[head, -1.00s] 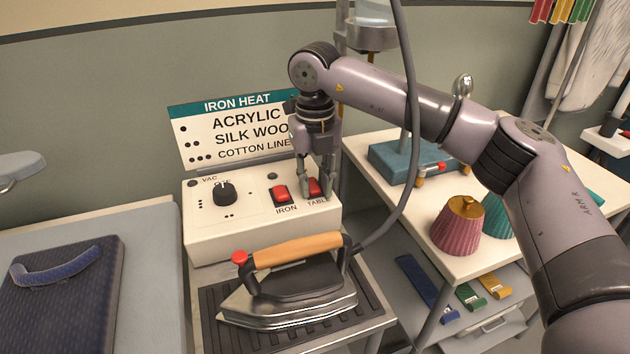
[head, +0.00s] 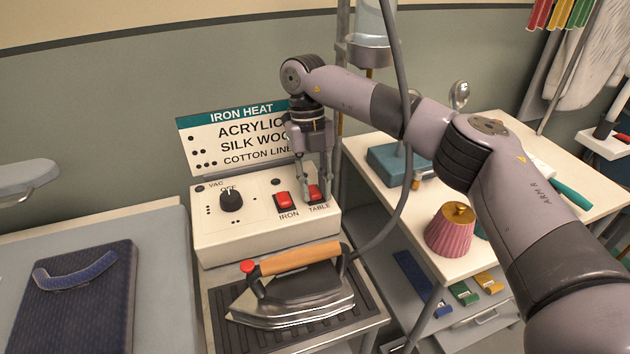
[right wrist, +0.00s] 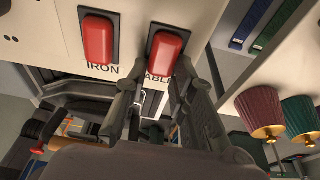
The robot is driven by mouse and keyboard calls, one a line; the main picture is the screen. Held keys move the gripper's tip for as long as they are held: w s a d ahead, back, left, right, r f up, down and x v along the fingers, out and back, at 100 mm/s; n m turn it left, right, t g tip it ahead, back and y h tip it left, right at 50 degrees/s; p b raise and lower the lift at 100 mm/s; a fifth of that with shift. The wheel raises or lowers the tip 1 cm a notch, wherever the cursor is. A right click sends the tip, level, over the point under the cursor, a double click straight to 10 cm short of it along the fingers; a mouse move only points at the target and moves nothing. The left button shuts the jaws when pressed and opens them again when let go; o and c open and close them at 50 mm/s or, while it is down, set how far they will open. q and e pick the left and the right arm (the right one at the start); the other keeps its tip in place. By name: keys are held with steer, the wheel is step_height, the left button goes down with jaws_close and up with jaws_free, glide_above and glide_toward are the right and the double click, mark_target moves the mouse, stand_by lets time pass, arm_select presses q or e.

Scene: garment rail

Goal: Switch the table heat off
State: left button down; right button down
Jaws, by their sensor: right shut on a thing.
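The white control box (head: 230,250) stands behind the iron. On its sloped top are two red rocker switches, the IRON switch (head: 284,200) and the TABLE switch (head: 314,191). My right gripper (head: 316,198) points down at the TABLE switch, its fingers on either side of it and partly hiding it. It is shut on the TABLE switch. In the right wrist view the TABLE switch (right wrist: 166,54) is right by the fingertips, and the IRON switch (right wrist: 98,40) is clear to the left. I cannot tell which way the TABLE switch is tipped. My left gripper is out of view.
The iron (head: 300,295) with a wooden handle rests on a ribbed mat (head: 225,335) before the box. Its hose rises beside my right arm. The IRON HEAT sign (head: 205,135) stands behind. A pink shade (head: 450,235) stands on the right table. A blue padded board (head: 80,300) lies left.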

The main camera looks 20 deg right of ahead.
steer(key=c, duration=1.4)
jaws_free()
steer(key=shift+o, duration=0.2)
steer(key=v, duration=1.2)
